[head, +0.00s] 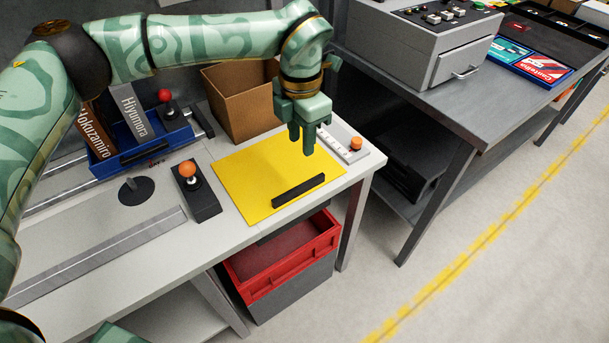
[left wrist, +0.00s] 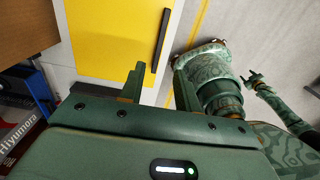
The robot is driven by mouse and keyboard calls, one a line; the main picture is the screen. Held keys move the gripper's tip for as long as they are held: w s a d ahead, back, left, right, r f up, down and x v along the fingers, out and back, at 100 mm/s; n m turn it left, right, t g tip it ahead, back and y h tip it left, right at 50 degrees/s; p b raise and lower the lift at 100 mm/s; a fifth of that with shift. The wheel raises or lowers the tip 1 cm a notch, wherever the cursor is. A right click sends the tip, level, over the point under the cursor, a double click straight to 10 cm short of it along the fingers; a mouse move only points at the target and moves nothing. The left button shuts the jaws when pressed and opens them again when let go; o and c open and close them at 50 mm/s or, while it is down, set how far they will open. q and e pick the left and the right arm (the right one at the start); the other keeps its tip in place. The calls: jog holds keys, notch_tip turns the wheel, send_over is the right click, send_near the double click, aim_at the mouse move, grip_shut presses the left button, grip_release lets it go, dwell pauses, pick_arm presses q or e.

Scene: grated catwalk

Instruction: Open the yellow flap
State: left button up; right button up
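The yellow flap (head: 255,165) lies flat in the pale worktop, with a black bar handle (head: 298,190) along its front right part. The flap (left wrist: 115,35) and the handle (left wrist: 161,40) also show in the left wrist view. My left gripper (head: 301,145) points down above the flap's right part, behind the handle and apart from it. Its two fingers are spread with nothing between them, as the left wrist view (left wrist: 158,85) shows. My right gripper (left wrist: 253,79) appears small in the left wrist view, with its fingers seemingly apart and empty.
A cardboard box (head: 240,100) stands behind the flap. A white switch strip with an orange knob (head: 343,147) lies right of it, an orange-topped joystick (head: 195,190) left. A blue bin (head: 140,140) holds books. A red crate (head: 285,262) sits below the worktop.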

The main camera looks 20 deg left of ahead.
pick_arm(q)
jog(key=b, duration=0.1)
send_over(302, 185)
notch_tip(302, 185, down, 5)
jog(key=shift+f, duration=0.1)
notch_tip(302, 185, down, 7)
jog(key=shift+f+b, duration=0.1)
jog(key=shift+b, duration=1.05)
jog(key=shift+f, duration=0.6)
pick_arm(e)
jog(key=f, duration=0.1)
jog(key=s+f, duration=0.1)
jog(key=f, duration=0.1)
jog(key=shift+s+d+f, duration=0.1)
jog(key=shift+s+f, duration=0.2)
jog(key=shift+f, duration=0.1)
pick_arm(q)
grip_shut()
pick_arm(e)
jog(key=shift+s, duration=0.1)
